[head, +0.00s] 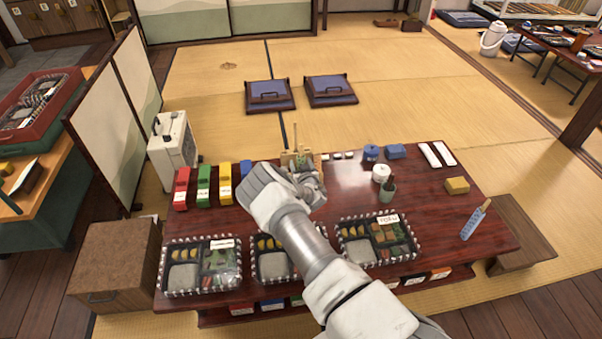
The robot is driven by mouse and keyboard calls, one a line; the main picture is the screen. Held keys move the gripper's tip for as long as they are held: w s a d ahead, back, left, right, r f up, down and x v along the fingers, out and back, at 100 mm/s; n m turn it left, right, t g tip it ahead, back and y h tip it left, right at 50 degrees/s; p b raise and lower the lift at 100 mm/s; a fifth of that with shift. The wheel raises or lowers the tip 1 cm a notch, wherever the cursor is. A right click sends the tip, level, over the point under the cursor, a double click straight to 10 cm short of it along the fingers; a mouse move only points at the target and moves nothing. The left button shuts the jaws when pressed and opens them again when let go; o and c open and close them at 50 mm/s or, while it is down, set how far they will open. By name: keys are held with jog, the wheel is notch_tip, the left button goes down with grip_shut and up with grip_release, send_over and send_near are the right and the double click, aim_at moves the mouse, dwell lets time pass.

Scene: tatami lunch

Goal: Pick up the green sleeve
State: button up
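The green sleeve (204,187) lies on the left part of the dark red table (335,200), between a red sleeve (181,189) and a yellow sleeve (225,184). It has a white label near its front end. My gripper (298,182) is above the middle of the table, to the right of the sleeves and apart from the green one. My own wrist hides its fingers, so I cannot tell whether it is open or holds anything. A blue sleeve (246,169) is partly hidden behind my arm.
Bento trays (164,268) line the table's front edge, the middle one partly behind my arm. A wooden holder (314,160) stands just behind my gripper. A white box-shaped appliance (173,148) stands left of the table. Cups and a yellow block (457,185) are at right.

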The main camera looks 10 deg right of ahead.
grip_shut()
